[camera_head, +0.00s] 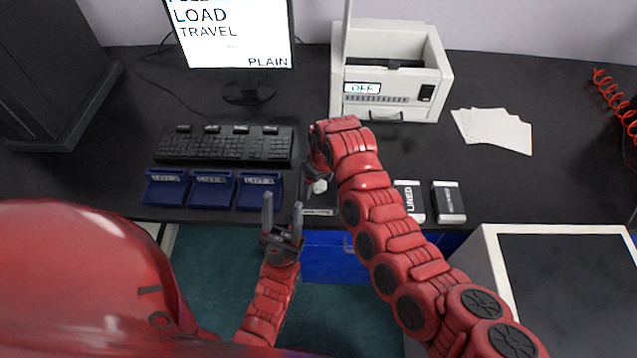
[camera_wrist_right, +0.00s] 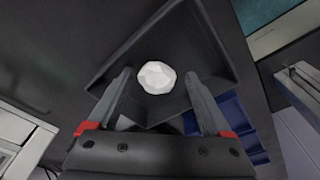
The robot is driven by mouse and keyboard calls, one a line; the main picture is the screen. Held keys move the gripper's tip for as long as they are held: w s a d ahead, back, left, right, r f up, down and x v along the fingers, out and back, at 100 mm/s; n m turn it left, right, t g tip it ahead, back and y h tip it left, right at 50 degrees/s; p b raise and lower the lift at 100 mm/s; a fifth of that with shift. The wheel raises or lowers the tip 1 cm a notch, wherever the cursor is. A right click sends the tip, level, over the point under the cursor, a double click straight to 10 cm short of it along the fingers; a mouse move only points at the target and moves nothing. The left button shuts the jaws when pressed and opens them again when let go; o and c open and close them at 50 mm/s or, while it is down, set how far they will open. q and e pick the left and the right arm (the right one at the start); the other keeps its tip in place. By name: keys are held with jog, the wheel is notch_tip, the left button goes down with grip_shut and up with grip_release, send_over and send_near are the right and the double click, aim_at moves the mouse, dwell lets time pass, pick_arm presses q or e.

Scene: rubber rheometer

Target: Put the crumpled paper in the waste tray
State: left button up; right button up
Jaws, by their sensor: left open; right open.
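The crumpled paper (camera_wrist_right: 157,77) is a small white faceted ball. In the right wrist view it appears inside a dark shallow tray (camera_wrist_right: 205,40), which I take for the waste tray; whether it touches the tray floor I cannot tell for sure. My right gripper (camera_wrist_right: 158,95) is open, its fingers apart on either side of the paper and clear of it. In the head view the paper (camera_head: 320,186) shows partly below my right gripper (camera_head: 312,185), and the tray's labelled front (camera_head: 319,211) is at the desk's front edge. My left gripper (camera_head: 283,205) is open and empty, left of the tray.
Several blue bins (camera_head: 211,191) stand left of the tray, before a black keyboard (camera_head: 225,144). Two small boxes (camera_head: 448,202) are to the right. A white printer-like machine (camera_head: 391,75) and a monitor (camera_head: 233,32) stand behind. Paper sheets (camera_head: 492,129) lie at right.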

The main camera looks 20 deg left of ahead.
aim_at(321, 185)
jog(key=shift+r, duration=0.55)
jog(key=r, duration=0.1)
jog(key=r+b, duration=0.1)
jog(key=r, duration=0.3)
jog(key=shift+s+d+r+b, duration=0.1)
jog(key=shift+d+r+b, duration=0.05)
jog(key=shift+d+b, duration=0.2)
notch_tip(321, 185, up, 6)
jog(key=shift+s+d+p, duration=0.35)
jog(key=shift+d+p, duration=0.05)
jog(key=shift+d, duration=0.05)
